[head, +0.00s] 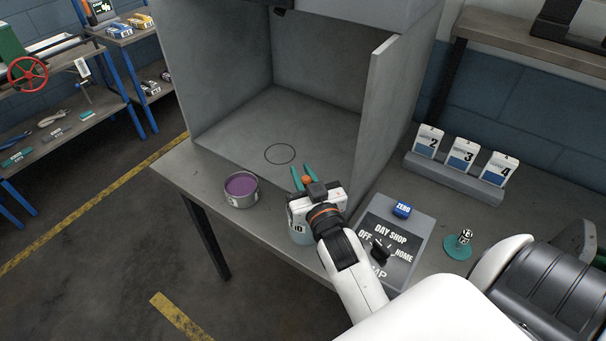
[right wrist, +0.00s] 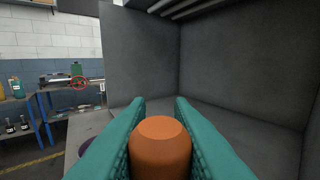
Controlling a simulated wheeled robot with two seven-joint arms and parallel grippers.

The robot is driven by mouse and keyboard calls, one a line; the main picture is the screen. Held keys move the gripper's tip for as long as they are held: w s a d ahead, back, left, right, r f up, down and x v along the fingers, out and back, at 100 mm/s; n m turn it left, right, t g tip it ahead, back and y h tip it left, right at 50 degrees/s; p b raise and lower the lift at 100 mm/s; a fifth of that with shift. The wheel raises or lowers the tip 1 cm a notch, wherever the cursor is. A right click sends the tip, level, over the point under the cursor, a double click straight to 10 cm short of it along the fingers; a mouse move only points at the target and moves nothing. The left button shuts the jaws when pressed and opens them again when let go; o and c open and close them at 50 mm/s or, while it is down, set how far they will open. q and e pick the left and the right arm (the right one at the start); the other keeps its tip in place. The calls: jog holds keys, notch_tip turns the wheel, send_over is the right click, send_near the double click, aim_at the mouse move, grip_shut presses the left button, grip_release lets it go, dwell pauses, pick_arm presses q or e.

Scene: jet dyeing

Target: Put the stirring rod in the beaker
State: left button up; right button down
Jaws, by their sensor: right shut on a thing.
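My right gripper (head: 307,173) has two teal fingers and is shut on the orange end of the stirring rod (right wrist: 160,145). The orange end also shows in the head view (head: 307,180). The rest of the rod is hidden. A pale container with a label (head: 298,232), possibly the beaker, stands at the bench's front edge, partly hidden behind my right gripper and wrist. I cannot tell whether the rod is inside it or above it. My left gripper is not in view.
A round metal pot of purple liquid (head: 241,189) stands left of the gripper. A grey booth (head: 215,80) rises behind, with a circle marked on its floor. A control panel (head: 396,234) and numbered cards (head: 463,156) are at the right.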

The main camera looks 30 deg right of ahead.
jog(key=shift+f+b, duration=0.35)
jog(key=shift+f, duration=0.25)
jog(key=c, duration=1.2)
grip_release()
jog(key=shift+s, duration=0.1)
